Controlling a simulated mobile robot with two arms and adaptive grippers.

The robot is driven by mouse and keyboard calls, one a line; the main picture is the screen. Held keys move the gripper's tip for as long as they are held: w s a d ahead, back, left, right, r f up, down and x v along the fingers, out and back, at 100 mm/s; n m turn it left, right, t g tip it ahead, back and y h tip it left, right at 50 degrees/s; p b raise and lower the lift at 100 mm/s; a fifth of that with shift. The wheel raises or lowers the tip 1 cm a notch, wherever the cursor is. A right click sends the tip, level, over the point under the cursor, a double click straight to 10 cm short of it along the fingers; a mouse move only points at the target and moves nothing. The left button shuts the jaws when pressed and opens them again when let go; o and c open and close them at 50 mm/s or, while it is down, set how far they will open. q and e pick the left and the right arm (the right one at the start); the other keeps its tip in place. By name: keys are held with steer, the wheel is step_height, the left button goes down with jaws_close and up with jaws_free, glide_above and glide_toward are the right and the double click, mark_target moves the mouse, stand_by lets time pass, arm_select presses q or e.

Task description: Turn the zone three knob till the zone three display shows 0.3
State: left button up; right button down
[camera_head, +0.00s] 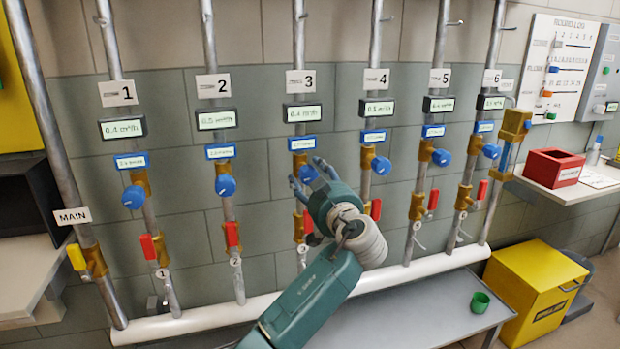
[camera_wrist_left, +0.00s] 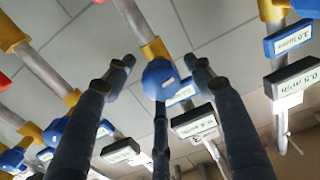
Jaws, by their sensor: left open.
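The zone three knob (camera_head: 308,174) is blue and sits on the pipe under the number 3 sign, partly hidden by my gripper's fingers. In the left wrist view a blue knob (camera_wrist_left: 158,78) shows between my spread fingertips. My left gripper (camera_head: 309,178) is open, its fingers pointing at the knob; I cannot tell whether they touch it. The zone three display (camera_head: 302,113) is lit above the knob, its digits too blurred to read surely. A smaller blue-framed display (camera_head: 303,144) sits between it and the knob. My right gripper is not in view.
Neighbouring pipes carry similar knobs, including zone two (camera_head: 225,186) and zone four (camera_head: 381,166). A red valve handle (camera_head: 308,222) is below the zone three knob. A white horizontal pipe (camera_head: 210,319) runs low along the wall. A yellow box (camera_head: 530,290) stands at right.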

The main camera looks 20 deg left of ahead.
arm_select(q)
steer(key=shift+w+a, duration=0.15)
steer(key=shift+w, duration=0.1)
steer(key=c, duration=1.1)
steer(key=shift+c, duration=0.2)
steer(key=m+p, duration=0.1)
steer(key=m, duration=0.3)
steer(key=shift+f+p, duration=0.1)
steer(key=shift+p, duration=0.25)
steer(key=shift+f+m, duration=0.1)
steer(key=shift+m, duration=0.2)
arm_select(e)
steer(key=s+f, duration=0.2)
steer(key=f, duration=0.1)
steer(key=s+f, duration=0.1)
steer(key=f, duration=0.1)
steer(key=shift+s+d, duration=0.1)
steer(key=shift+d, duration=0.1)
